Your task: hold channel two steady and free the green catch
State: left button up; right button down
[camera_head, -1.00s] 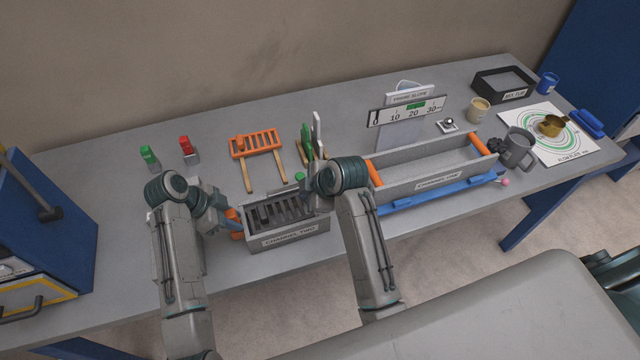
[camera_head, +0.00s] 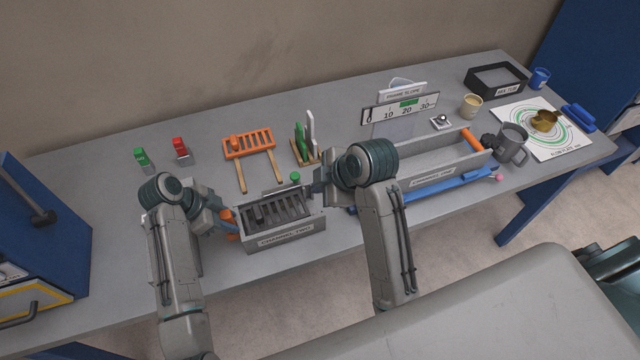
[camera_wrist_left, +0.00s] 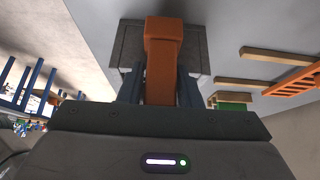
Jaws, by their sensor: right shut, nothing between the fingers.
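Channel two (camera_head: 290,238) is a grey slotted trough near the front edge of the table, labelled on its front. My left gripper (camera_head: 222,218) is at its left end; in the left wrist view the fingers (camera_wrist_left: 160,90) stand on both sides of an orange handle (camera_wrist_left: 163,50) and appear closed on it. The green catch (camera_head: 295,177) is a small green knob at the back right of channel two. My right gripper (camera_head: 318,188) is shut and empty, just right of the catch, with a visible gap. Its fingertips are partly hidden by the wrist.
Behind channel two are an orange rake-like rack (camera_head: 248,144) and a wooden stand (camera_head: 306,155) with green and white tools. Channel one (camera_head: 440,160) and a blue bar (camera_head: 440,188) lie right of my right arm. Green (camera_head: 142,157) and red (camera_head: 180,148) items stand at left.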

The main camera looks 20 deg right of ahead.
dwell(0.4)
pick_arm(q)
jog(key=shift+r+p, duration=0.65)
jog(key=shift+p, duration=0.2)
jog(key=o, duration=0.6)
jog(key=shift+c, duration=0.2)
jog(key=v, duration=0.7)
jog(key=shift+a+r, duration=0.1)
jog(key=shift+r, duration=0.1)
